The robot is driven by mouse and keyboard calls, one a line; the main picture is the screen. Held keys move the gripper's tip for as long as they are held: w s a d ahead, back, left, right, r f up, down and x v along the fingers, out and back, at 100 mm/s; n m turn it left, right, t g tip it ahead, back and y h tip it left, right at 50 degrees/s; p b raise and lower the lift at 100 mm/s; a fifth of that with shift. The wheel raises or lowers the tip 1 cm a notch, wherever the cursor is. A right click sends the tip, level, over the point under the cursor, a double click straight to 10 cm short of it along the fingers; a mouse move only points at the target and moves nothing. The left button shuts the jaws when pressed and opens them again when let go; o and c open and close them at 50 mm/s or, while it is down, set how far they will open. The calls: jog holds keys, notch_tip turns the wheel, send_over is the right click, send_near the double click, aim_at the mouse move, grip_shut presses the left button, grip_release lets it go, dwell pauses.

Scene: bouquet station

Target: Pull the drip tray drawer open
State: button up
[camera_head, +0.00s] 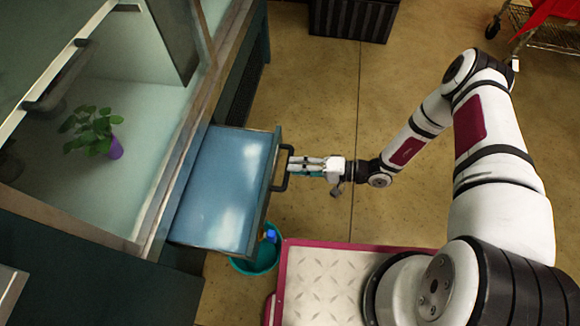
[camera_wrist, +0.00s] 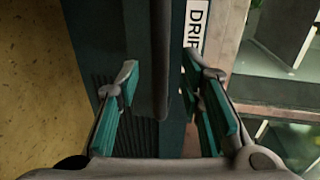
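The drip tray drawer (camera_head: 222,190) stands out from the front of the dark teal cabinet, its blue inside showing from above. Its dark handle (camera_head: 284,178) is on the front panel, to the right in the head view. My gripper (camera_head: 293,165) is at the handle. In the wrist view the handle (camera_wrist: 161,60) is an upright dark bar between the teal finger pads of my gripper (camera_wrist: 160,85). The fingers are open, with a visible gap on each side of the bar.
A glass-fronted case (camera_head: 120,190) with a potted plant (camera_head: 96,132) is above the drawer at left. A teal bucket (camera_head: 258,262) is on the floor just below the drawer in the picture. A black crate (camera_head: 353,18) stands at the top. The floor right of the handle is mostly clear.

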jog(key=v, duration=0.8)
jog(key=shift+d, duration=0.3)
jog(key=shift+r, duration=0.1)
